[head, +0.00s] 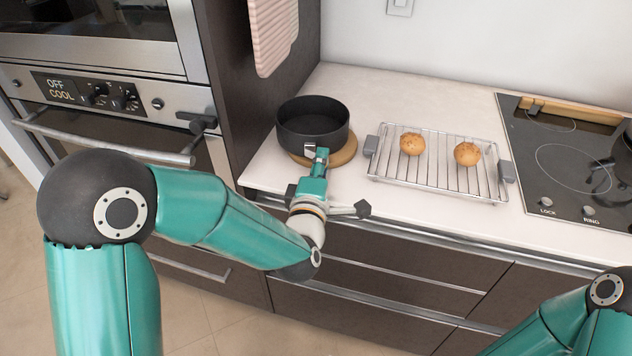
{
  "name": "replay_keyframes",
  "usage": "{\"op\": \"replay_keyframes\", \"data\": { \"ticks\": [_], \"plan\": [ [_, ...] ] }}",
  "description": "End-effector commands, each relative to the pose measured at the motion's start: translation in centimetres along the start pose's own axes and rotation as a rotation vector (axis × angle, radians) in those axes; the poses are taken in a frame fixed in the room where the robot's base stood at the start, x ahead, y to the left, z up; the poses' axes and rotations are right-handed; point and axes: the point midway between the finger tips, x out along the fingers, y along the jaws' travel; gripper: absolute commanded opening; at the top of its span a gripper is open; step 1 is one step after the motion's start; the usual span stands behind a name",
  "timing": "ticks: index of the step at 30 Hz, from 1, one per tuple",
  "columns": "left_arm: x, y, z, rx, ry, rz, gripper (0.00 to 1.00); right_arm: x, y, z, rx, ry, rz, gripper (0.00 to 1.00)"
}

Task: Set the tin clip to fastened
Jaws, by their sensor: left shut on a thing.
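The tin (298,129) is a dark round pan on a round wooden board (347,151) on the left part of the counter. Its clip (309,147) is a small light metal piece on the tin's front side. My left gripper (320,156) reaches up to the front of the tin and is shut on the clip. The fingertips cover part of the clip, so I cannot tell whether it is fastened or loose. My right arm shows at the lower right, but its gripper is out of the frame.
A wire rack (438,185) with two round buns (412,143) stands right of the tin. A black hob (560,165) with a dark pan (626,155) is further right. An oven (110,110) stands at the left, and a pink towel (273,35) hangs above. Drawers lie below the counter edge.

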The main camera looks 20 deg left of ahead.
Motion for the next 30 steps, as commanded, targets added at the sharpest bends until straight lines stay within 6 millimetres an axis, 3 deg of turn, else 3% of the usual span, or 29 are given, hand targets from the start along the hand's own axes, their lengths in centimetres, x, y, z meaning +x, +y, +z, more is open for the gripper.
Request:
{"op": "replay_keyframes", "data": {
  "ticks": [1,9,18,30],
  "plan": [
    [0.1,-0.8,0.5,-0.002,0.040,0.000,0.00,1.6,0.6,0.0,0.000,0.000,0.000,0.78],
    [1.2,-0.6,0.8,-0.001,0.277,-0.002,0.00,4.1,1.5,0.0,0.000,0.000,0.000,0.78],
    [1.9,-0.4,0.8,0.001,0.446,-0.005,0.00,5.4,1.9,0.0,0.000,0.000,0.000,0.78],
    [2.1,-0.3,0.7,0.003,0.502,-0.008,0.00,5.6,2.0,0.0,0.000,0.000,0.000,0.78]
  ]
}}
